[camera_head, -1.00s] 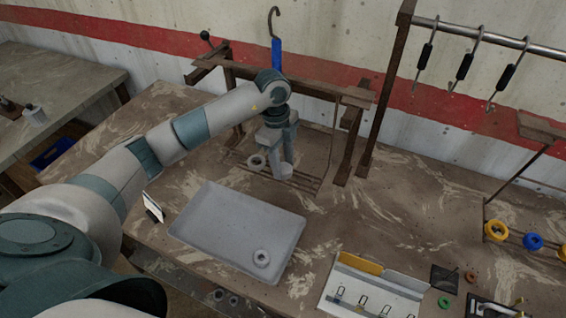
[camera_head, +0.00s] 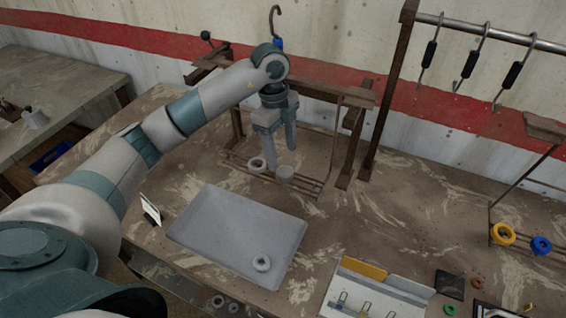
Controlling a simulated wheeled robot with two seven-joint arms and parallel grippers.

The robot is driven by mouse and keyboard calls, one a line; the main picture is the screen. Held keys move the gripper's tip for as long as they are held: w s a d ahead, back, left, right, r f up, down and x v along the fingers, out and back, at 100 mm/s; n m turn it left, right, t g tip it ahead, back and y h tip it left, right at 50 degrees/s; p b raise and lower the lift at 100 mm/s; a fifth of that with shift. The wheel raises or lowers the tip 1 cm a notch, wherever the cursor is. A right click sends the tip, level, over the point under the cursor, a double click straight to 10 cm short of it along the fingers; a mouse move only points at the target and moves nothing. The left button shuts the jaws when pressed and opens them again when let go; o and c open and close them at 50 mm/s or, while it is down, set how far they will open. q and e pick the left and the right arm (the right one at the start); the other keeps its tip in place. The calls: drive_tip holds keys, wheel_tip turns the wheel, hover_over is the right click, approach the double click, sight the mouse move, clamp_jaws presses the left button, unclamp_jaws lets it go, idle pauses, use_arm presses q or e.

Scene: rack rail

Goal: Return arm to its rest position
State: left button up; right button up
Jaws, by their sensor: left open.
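My left arm (camera_head: 150,140) reaches in from the left over the table. My left gripper (camera_head: 280,158) is open and empty, pointing down above the low wire rack (camera_head: 312,184) at the back. A grey round piece (camera_head: 285,173) sits on that rack just below the fingers, and I see a small gap between them. My right gripper is not in view.
A wooden frame (camera_head: 330,95) stands around the rack, and a hook (camera_head: 273,22) rises behind my wrist. Hooks hang from a rail (camera_head: 480,32) at right. A box with cards (camera_head: 370,290) is at the front.

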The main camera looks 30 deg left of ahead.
use_arm(q)
drive_tip(key=shift+r, duration=0.85)
drive_tip(key=shift+a, duration=0.1)
